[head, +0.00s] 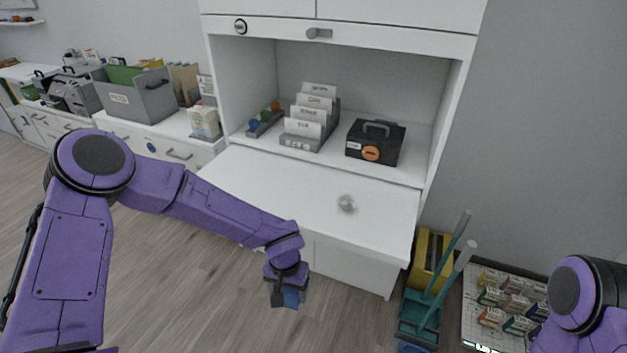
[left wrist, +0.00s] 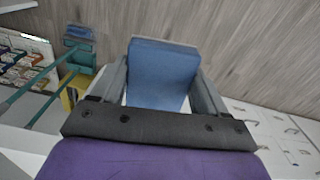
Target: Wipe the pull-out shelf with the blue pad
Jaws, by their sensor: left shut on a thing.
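The white pull-out shelf (head: 290,195) extends from the desk below the open niche. A small greyish smudge or crumpled spot (head: 346,203) lies on its right part. My left gripper (head: 287,290) is in front of the shelf's front edge and lower than it, pointing down. It is shut on the blue pad (head: 291,298). In the left wrist view the blue pad (left wrist: 160,75) sits between the two grey fingers. My right gripper is out of the head view; only part of my right arm shows at the lower right.
In the niche stand a grey card file (head: 308,130), a black box with a handle (head: 375,143) and a small tray (head: 264,122). A teal dustpan set (head: 425,310) and yellow bin (head: 431,255) stand right of the desk. Most of the shelf top is bare.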

